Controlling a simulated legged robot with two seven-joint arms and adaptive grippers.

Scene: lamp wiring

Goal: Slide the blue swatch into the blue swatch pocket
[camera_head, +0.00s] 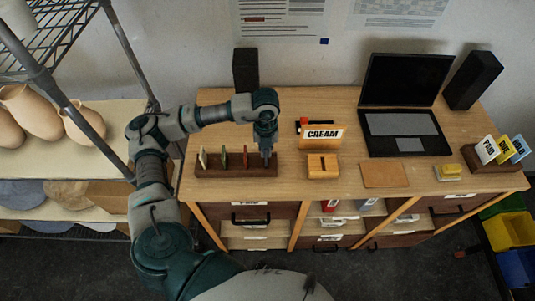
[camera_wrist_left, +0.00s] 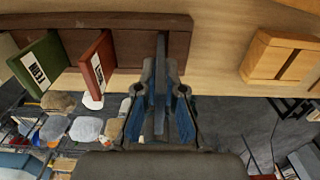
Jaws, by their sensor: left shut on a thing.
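My left gripper (camera_head: 265,140) points down over the right end of a dark wooden rack (camera_head: 222,172). In the left wrist view its fingers (camera_wrist_left: 160,120) are shut on a thin blue-grey swatch (camera_wrist_left: 160,75), seen edge-on and upright. The swatch's far end is at the rack (camera_wrist_left: 125,52); I cannot tell how deep it sits in a slot. A red-brown swatch (camera_wrist_left: 97,65) and a green swatch labelled FERN (camera_wrist_left: 40,65) stand in the rack to the left. A pale swatch (camera_head: 203,157) stands at the rack's left end. My right gripper is not in view.
A wooden block (camera_head: 322,167) stands right of the rack, with a CREAM sign (camera_head: 322,134) behind it. A laptop (camera_head: 402,123), a brown mat (camera_head: 384,175) and a card holder (camera_head: 487,161) are farther right. Shelves with pots (camera_head: 35,112) stand left.

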